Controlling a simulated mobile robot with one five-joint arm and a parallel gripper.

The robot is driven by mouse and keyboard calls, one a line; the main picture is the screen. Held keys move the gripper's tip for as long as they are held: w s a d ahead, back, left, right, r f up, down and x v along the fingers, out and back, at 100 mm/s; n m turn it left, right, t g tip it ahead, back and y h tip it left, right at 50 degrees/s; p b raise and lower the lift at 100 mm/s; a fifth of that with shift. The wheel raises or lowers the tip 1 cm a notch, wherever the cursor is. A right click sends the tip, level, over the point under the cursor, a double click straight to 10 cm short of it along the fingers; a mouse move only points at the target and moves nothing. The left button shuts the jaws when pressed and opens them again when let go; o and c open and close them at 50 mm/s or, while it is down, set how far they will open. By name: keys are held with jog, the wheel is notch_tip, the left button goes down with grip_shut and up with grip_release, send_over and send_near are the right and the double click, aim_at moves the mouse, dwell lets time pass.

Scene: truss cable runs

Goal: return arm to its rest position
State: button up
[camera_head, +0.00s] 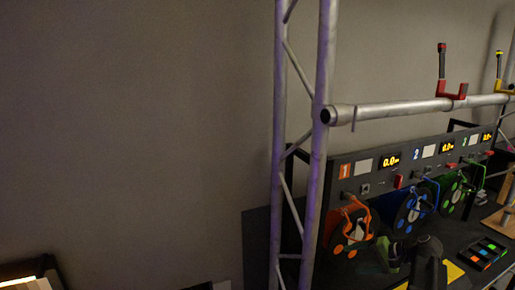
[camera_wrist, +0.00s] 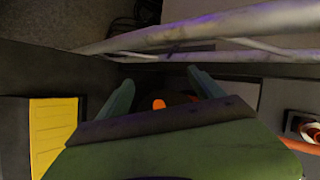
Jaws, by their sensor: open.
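In the wrist view my gripper (camera_wrist: 160,78) shows two grey-green fingers spread apart, with nothing held between them. An orange round spot on a dark part (camera_wrist: 159,104) shows beyond the gap between the fingers. A pale truss tube (camera_wrist: 210,28) runs across the view ahead of the fingertips.
The upright truss (camera_head: 320,140) and horizontal tube (camera_head: 400,107) stand in the head view. Red (camera_head: 452,92) and yellow (camera_head: 503,88) clamps sit on the tube. Behind are a numbered panel (camera_head: 375,163) and orange (camera_head: 350,222), blue (camera_head: 412,210) and green (camera_head: 454,193) cable reels. A yellow pad (camera_wrist: 52,130) lies left.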

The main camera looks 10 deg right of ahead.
jog(key=s+a+f+n+g+h+b, duration=0.1)
jog(key=a+f, duration=0.4)
jog(key=a, duration=0.5)
jog(key=s+a+f+n+g+h+b, duration=0.2)
jog(key=s+a+f+n+g+h, duration=0.1)
jog(key=a, duration=0.6)
jog(key=s+a+f+n+g+h+b, duration=0.1)
jog(key=a+f+n, duration=0.4)
jog(key=a, duration=0.5)
notch_tip(320, 180, down, 2)
jog(key=s+g+h, duration=0.1)
jog(key=g+h, duration=0.1)
jog(key=shift+s+a+g+b, duration=0.15)
jog(key=shift+a+g+b, duration=0.15)
jog(key=shift+b, duration=0.05)
jog(key=shift+f, duration=0.1)
